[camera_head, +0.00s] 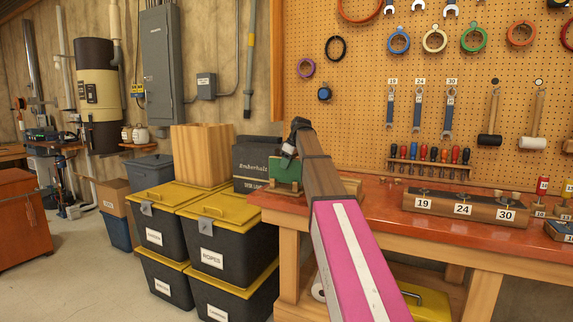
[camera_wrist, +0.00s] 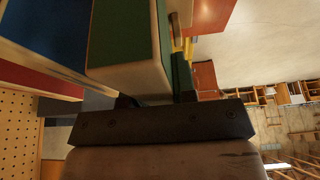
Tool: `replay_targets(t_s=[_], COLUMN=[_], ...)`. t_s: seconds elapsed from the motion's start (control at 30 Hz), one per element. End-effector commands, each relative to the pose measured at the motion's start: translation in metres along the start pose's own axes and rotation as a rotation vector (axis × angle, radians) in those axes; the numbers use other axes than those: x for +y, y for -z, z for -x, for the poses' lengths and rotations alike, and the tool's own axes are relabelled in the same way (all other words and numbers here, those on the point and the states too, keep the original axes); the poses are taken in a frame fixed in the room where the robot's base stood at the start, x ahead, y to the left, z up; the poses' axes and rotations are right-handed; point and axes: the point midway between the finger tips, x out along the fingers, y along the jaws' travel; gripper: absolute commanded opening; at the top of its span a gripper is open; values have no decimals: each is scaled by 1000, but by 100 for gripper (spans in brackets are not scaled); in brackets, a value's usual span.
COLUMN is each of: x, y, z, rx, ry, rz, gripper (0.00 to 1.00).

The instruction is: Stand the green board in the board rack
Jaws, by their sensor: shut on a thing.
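The green board (camera_head: 287,174) is at the left end of the red-topped bench, low and just left of my arm. My gripper (camera_head: 289,151) is shut on its upper part, and the board hangs or stands below it. I cannot tell whether the board touches the rack.
The bench (camera_head: 390,204) carries a wooden block (camera_head: 463,206) numbered 19, 24, 30. Lidded bins (camera_head: 212,243) stand left of the bench, with a dark box (camera_head: 257,163) behind. The pegboard (camera_head: 420,70) with hanging tools rises behind. Floor at left is open.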

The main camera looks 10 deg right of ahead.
Motion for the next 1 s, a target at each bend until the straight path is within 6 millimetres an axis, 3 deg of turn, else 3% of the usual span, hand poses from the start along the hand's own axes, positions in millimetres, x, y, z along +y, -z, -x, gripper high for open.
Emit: replay_targets(t_s=[1.0], x=[0], y=[-10], z=[-24], rx=[1], ry=[0], rz=[0], gripper=[0])
